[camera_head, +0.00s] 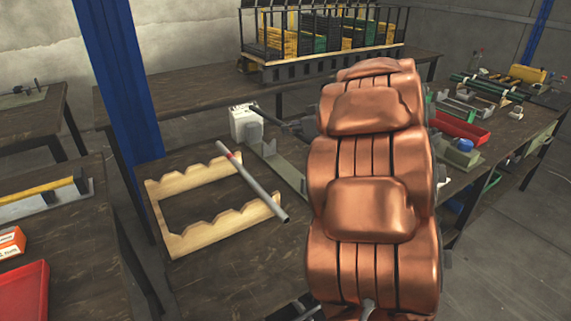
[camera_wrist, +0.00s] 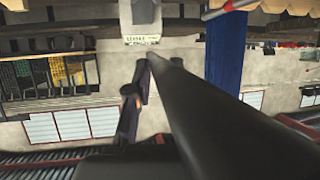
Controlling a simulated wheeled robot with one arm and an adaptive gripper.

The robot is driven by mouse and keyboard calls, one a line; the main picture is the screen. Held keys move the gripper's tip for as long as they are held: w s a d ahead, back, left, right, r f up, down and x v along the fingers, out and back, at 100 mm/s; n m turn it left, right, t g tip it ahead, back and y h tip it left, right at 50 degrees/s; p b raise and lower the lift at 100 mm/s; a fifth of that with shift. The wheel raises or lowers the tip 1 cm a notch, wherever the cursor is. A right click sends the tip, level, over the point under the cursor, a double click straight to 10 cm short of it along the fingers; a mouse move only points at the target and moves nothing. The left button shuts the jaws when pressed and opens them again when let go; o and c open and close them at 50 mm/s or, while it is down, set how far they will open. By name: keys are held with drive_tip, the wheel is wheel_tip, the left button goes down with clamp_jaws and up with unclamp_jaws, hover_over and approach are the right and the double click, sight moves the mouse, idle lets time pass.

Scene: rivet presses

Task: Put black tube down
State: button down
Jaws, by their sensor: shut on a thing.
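The black tube (camera_wrist: 215,115) fills much of the wrist view, running from the centre to the lower right corner. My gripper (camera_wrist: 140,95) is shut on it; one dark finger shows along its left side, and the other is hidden. The far end of the tube points toward a white box-like device (camera_wrist: 140,20). In the head view my copper-coloured arm hides the gripper and most of the tube. A dark bar (camera_head: 268,117), probably the tube's end, shows left of the arm, close to the white device (camera_head: 243,122).
A wooden notched rack (camera_head: 172,243) stands on the dark table, with a grey tube (camera_head: 258,187) with a red band lying across its right side. A blue post (camera_head: 120,85) rises behind. A red tray (camera_head: 460,128) and fixtures stand on the right table.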

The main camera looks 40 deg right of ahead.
wheel_tip(320, 180, down, 8)
drive_tip(key=b, duration=0.3)
drive_tip(key=shift+f+p, duration=0.35)
drive_tip(key=shift+f, duration=0.5)
drive_tip(key=c, duration=1.3)
unclamp_jaws()
drive_tip(key=shift+c, duration=0.2)
drive_tip(key=o, duration=0.3)
drive_tip(key=shift+f+b, duration=0.3)
drive_tip(key=shift+b, duration=0.65)
